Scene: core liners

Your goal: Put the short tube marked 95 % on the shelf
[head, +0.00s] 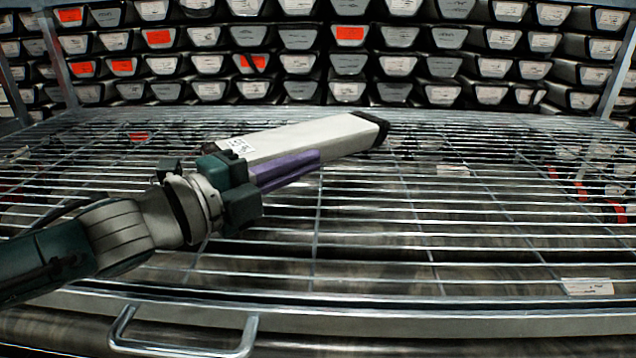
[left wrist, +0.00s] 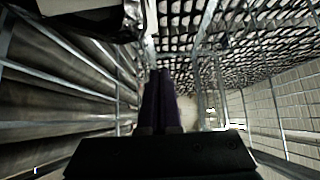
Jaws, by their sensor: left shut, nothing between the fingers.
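A pale, box-shaped short tube (head: 310,138) with a black end cap lies at a slant across the wire shelf (head: 400,235) in the head view. A small white label sits on its near left end; its print is too small to read. My left gripper (head: 318,160) has purple fingers that are shut together and empty. The fingers lie along the near side of the tube, and the gripper body hides part of its left end. I cannot tell whether they touch it. In the left wrist view the shut fingers (left wrist: 160,75) point away over the wires. My right gripper is not in view.
Stacked rows of dark trays with white and orange labels (head: 348,33) fill the back. A metal handle (head: 185,350) and the shelf's front rail (head: 400,325) are nearest. A white tag (head: 588,286) sits at the front right. The shelf's right half is clear.

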